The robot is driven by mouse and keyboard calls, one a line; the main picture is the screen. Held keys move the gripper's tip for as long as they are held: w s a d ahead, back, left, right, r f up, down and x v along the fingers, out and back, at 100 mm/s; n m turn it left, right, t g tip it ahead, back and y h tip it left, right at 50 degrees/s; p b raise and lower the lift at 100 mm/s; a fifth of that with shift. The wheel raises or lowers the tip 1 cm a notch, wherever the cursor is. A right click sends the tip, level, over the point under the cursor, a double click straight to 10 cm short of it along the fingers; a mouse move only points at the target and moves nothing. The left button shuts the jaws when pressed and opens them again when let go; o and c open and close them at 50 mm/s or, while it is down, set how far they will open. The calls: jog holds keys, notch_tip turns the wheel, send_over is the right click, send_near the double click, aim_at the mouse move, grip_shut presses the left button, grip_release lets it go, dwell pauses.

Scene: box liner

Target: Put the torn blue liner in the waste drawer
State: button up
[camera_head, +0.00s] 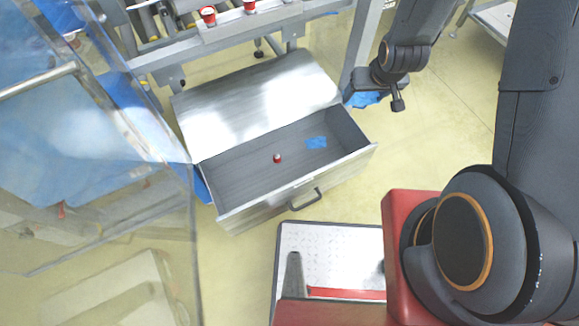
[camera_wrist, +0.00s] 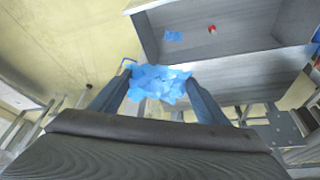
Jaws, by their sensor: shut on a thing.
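The torn blue liner (camera_head: 364,99) is a crumpled bright blue sheet held at my gripper (camera_head: 376,88), to the right of the waste drawer. In the wrist view the liner (camera_wrist: 158,83) sits between the two fingers, which are shut on it. The waste drawer (camera_head: 293,189) is a grey metal drawer pulled open, with a handle on its front. Inside it lie a small blue scrap (camera_head: 316,142) and a small red and white cup (camera_head: 277,158). The drawer (camera_wrist: 240,44) also shows at the top of the wrist view. The liner is outside the drawer.
A metal cabinet top (camera_head: 258,100) lies behind the drawer opening. A clear panel (camera_head: 100,180) fills the left side. Yellow floor (camera_head: 440,130) is open right of the drawer.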

jog(key=w+a+f+n+y+b, duration=0.2)
jog(key=a+f+n+b, duration=0.3)
jog(key=a+f+b, duration=0.4)
jog(key=n+g+y+b, duration=0.1)
jog(key=n+g+b, duration=0.6)
jog(key=n+b, duration=1.45)
send_over(280, 185)
jog(key=d+b, duration=0.1)
jog(key=b, duration=0.4)
notch_tip(280, 185, down, 34)
jog(key=m, duration=0.4)
jog(key=f+b, duration=0.1)
jog(key=f, duration=0.2)
jog(key=f+b, duration=0.2)
jog(key=f, duration=0.1)
jog(key=f+b, duration=0.2)
jog(key=f, duration=0.2)
jog(key=shift+w+d, duration=0.15)
jog(key=shift+w, duration=0.25)
jog(key=o, duration=0.7)
jog(key=shift+f, duration=0.1)
jog(key=o, duration=0.3)
